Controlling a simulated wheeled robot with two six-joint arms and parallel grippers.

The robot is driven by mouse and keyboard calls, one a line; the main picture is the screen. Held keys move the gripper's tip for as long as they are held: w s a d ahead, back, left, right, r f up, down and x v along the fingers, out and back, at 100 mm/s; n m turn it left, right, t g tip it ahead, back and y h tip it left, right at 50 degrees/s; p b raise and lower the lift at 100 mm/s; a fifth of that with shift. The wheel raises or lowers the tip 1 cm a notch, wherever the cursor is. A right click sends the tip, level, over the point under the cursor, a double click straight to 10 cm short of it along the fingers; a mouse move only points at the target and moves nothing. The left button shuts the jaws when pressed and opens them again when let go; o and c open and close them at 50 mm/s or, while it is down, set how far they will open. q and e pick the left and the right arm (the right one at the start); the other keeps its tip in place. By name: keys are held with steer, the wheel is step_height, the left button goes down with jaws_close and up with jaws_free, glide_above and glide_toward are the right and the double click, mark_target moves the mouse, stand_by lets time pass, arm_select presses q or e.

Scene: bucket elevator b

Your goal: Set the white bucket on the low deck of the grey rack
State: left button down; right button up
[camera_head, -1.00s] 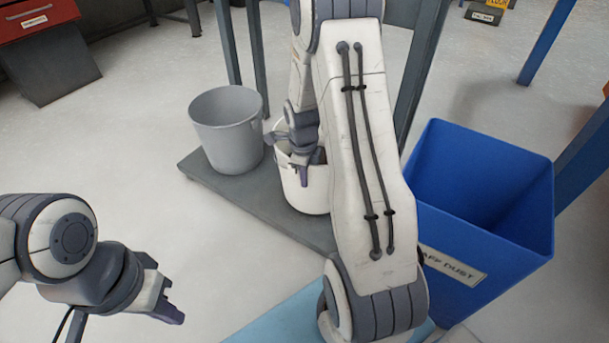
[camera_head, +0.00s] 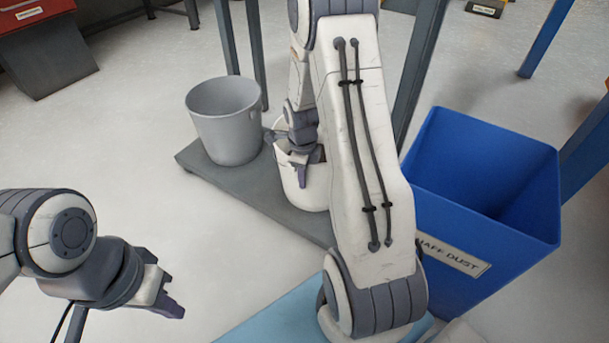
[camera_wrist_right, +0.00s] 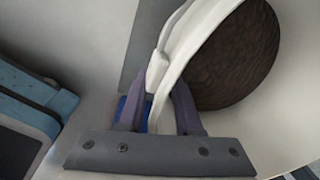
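The white bucket (camera_head: 303,199) is over the low deck (camera_head: 245,188) of the grey rack, partly hidden by my right arm. It looks upright; I cannot tell if its base touches the deck. My right gripper (camera_head: 302,172) is at its rim. In the right wrist view the bucket's rim and wall (camera_wrist_right: 207,32) run between the two fingers (camera_wrist_right: 160,100), which look closed on it; the bucket's dark inside shows. My left gripper (camera_head: 170,293) is open and empty at the lower left, away from the rack.
A grey bucket (camera_head: 226,128) stands on the deck, left of the white one. Rack posts (camera_head: 257,55) rise behind. A blue bin (camera_head: 468,235) with a dust label stands close on the right. Floor at left is clear.

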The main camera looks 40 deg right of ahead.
step_height(320, 180, up, 12)
steer(key=p, duration=0.7)
steer(key=s+a+r+n, duration=0.1)
steer(key=a+r+n, duration=0.3)
steer(key=a+n, duration=0.45)
steer(key=s+a+r+n+y, duration=0.1)
steer(key=s+a+r+n, duration=0.2)
steer(key=s+a+n, duration=0.35)
steer(key=s+a+r+n, duration=0.4)
steer(key=a+n, duration=0.5)
steer(key=a, duration=0.1)
steer(key=s+a+r+n, duration=0.1)
steer(key=s+a+n, duration=0.2)
steer(key=s+n, duration=0.7)
steer(key=shift+s+a+r+n+g+y, duration=0.2)
steer(key=shift+s+a+n+g+y, duration=0.15)
steer(key=shift+n, duration=0.65)
steer(key=shift+r, duration=0.1)
